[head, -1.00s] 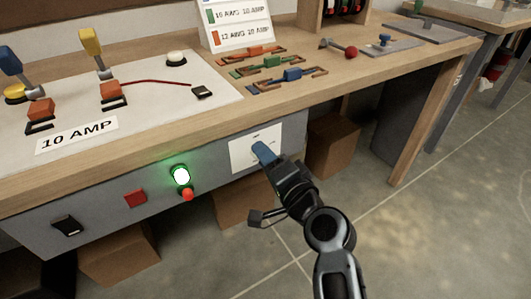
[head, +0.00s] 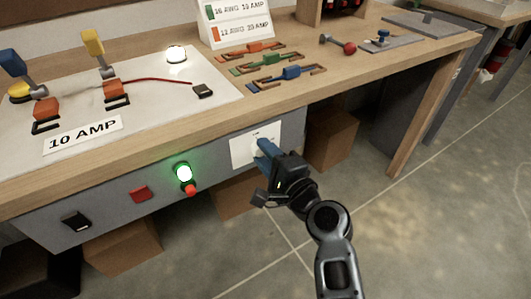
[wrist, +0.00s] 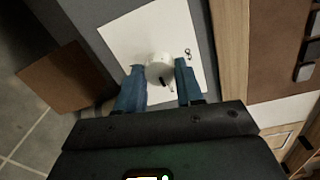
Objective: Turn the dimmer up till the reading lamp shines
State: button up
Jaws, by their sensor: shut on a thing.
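The dimmer knob (wrist: 160,67) is a round pale knob with a dark mark, on a white plate (wrist: 125,38). This plate (head: 241,152) is on the grey front panel under the bench top. My gripper (wrist: 159,80) has its blue fingers on both sides of the knob, shut on it. In the head view my gripper (head: 265,145) covers the knob. The small domed lamp (head: 176,54) at the back of the white board glows bright white.
A lit green lamp (head: 183,172), a red button (head: 190,189), a red switch (head: 140,194) and a black switch (head: 76,221) are left of the plate on the panel. Cardboard boxes (head: 332,139) stand under the bench. The floor on the right is open.

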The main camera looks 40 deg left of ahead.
jog(key=shift+f, duration=0.1)
jog(key=o, duration=1)
jog(key=shift+o, duration=0.2)
jog(key=v, duration=0.7)
jog(key=shift+d, duration=0.35)
jog(key=shift+s, duration=0.15)
